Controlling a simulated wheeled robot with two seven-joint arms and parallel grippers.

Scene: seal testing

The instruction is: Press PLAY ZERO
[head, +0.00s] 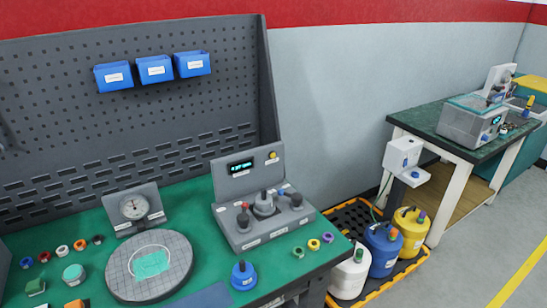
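A grey test device (262,213) stands on the green bench top. Its raised back panel has a small lit display (240,168) and a yellow button (272,156) at the upper right. Its lower deck carries a central grey fixture (264,205), dark knobs and a small red part (244,205). Small white labels sit on it, too small to read, so I cannot tell which control is marked PLAY ZERO. A dial gauge (133,207) on a grey stand is to its left, also with unreadable labels. Neither of my grippers is in view.
A round grey plate (118,283) with a green patch lies in front of the gauge. Containers (382,248) stand in a floor tray at right. A second bench (440,121) is farther back.

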